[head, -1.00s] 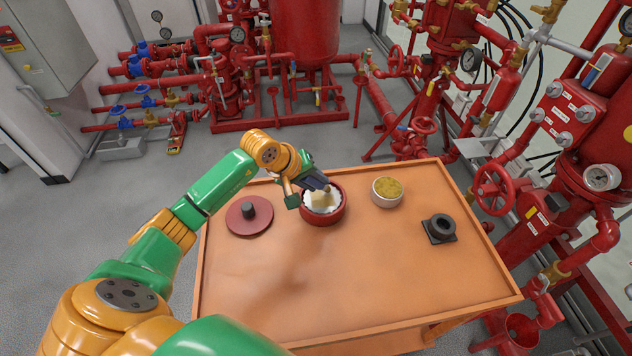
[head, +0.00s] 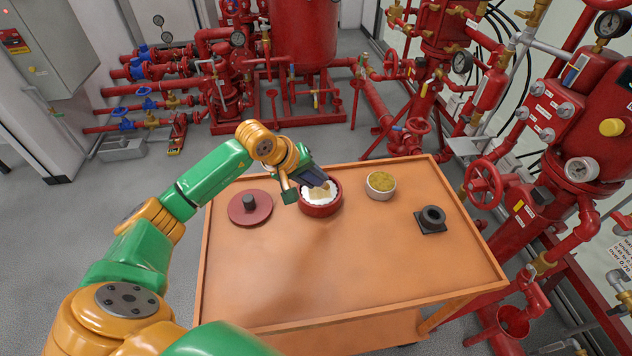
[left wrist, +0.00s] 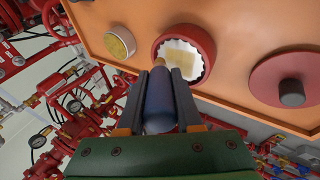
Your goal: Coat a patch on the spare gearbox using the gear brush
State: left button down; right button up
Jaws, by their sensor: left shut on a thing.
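My left gripper (head: 318,178) is shut on the blue-handled gear brush (left wrist: 158,100), which points toward an open round red housing. This red housing (head: 321,210) looks like the spare gearbox; it also shows in the left wrist view (left wrist: 207,47). Inside it is a white face with a scalloped edge and a yellowish square patch (left wrist: 182,57). The brush has a brass-coloured neck; its tip is hard to make out, and I cannot tell whether it touches the patch. My right gripper is not in view.
A white bowl of yellow stuff (head: 380,186) stands right of the housing. A red disc with a dark knob (head: 250,208) lies to its left. A black ring-shaped holder (head: 431,220) stands at the right. The orange table's (head: 350,270) front is clear; red pipework stands behind and right.

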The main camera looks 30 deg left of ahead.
pick_arm(q)
jog(key=shift+s+d+r+p, duration=0.1)
jog(key=shift+r+p, duration=0.85)
jog(key=shift+r, duration=1.05)
